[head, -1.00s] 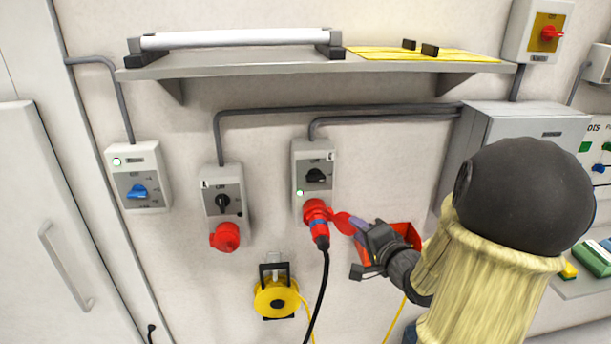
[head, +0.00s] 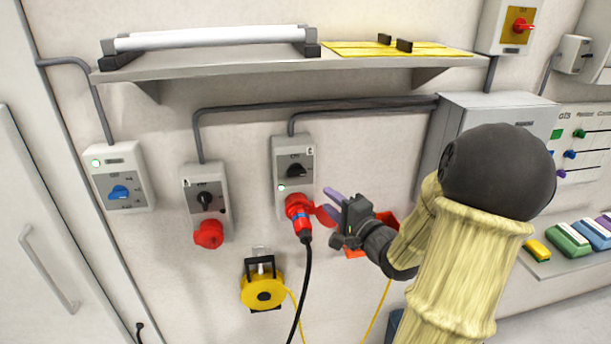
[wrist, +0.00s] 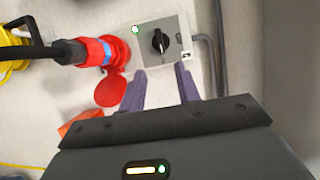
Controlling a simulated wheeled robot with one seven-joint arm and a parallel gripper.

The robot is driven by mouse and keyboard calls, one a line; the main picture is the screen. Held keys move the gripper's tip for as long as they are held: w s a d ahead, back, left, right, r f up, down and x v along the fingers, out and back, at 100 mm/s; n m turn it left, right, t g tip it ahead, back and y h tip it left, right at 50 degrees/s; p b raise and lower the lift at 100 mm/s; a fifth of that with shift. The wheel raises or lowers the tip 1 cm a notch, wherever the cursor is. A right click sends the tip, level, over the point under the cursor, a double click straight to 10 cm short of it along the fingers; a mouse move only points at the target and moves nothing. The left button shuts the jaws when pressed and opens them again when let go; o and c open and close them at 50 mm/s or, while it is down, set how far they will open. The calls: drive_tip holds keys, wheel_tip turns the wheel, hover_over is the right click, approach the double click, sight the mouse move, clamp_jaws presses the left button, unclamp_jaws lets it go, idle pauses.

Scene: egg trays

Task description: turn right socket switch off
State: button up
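The right socket (head: 281,155) is a grey wall box with a black rotary switch (head: 296,171) and a lit green lamp. The switch also shows in the wrist view (wrist: 160,41), with its handle close to upright in that picture. A red plug (head: 303,225) with a black cable sits in the red outlet below the switch; the outlet's red lid (wrist: 109,90) hangs open. My gripper (wrist: 163,80) is open and empty. Its two purple fingers are spread apart, pointing toward the switch, and do not appear to touch it. In the head view my gripper (head: 332,197) is right of and below the switch.
The left socket (head: 196,190) has a similar black switch and a red outlet without a plug. A box with a blue switch (head: 120,192) is farther left. A yellow cable reel (head: 262,290) hangs below. A shelf (head: 215,63) runs above; a grey cabinet (head: 480,103) stands right.

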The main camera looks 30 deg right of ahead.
sight(299, 175)
drive_tip(key=w+p, duration=0.1)
drive_tip(key=w, duration=0.3)
drive_tip(key=w+a+p, duration=0.1)
drive_tip(key=w, duration=0.4)
drive_tip(key=w+p, duration=0.1)
drive_tip(key=w, duration=0.3)
drive_tip(key=shift+w+a, duration=0.25)
drive_tip(key=shift+a, duration=0.05)
drive_tip(key=shift+d+f, duration=0.1)
drive_tip(key=shift+d, duration=0.1)
drive_tip(key=shift+s+d, duration=0.15)
drive_tip(key=shift+s, duration=0.05)
drive_tip(key=shift+c, duration=1.1)
drive_tip(key=c, duration=0.4)
drive_tip(key=shift+a, duration=0.3)
clamp_jaws()
drive_tip(key=shift+s+d, duration=0.1)
drive_tip(key=shift+d, duration=0.5)
drive_tip(key=shift+a, duration=0.6)
